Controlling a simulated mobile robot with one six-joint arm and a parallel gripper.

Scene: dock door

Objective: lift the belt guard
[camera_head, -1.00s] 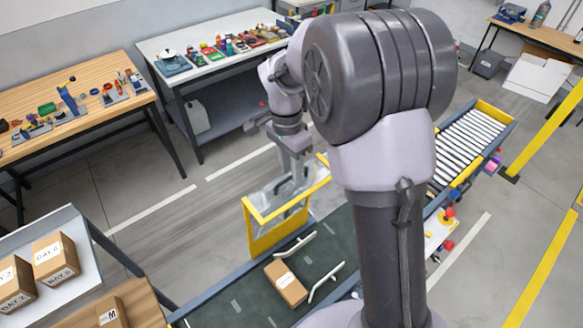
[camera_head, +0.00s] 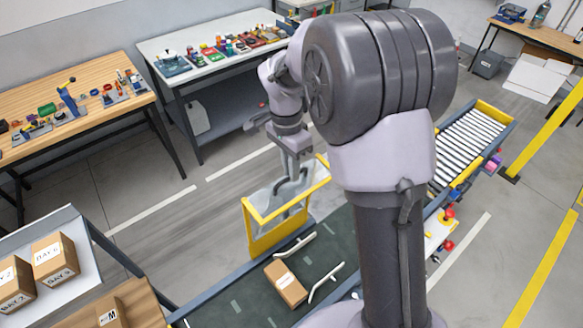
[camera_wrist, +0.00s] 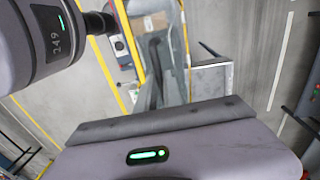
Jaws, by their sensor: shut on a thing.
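The belt guard (camera_head: 262,238) is a yellow frame with clear panels. It stands across the dark conveyor belt (camera_head: 237,298) in the head view, its yellow front panel near the belt. My gripper (camera_head: 293,172) is over the top of the guard, shut on its dark handle (camera_head: 281,186); the exact contact is small and partly hidden. In the wrist view the guard's yellow edge (camera_wrist: 134,42) and clear panel show beyond my gripper (camera_wrist: 152,92).
A brown carton (camera_head: 286,283) and two pale rails lie on the belt in front of the guard. A roller conveyor (camera_head: 468,142) is at right. Two workbenches with small items stand behind, and a shelf with boxes (camera_head: 54,258) is at left. Floor between is clear.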

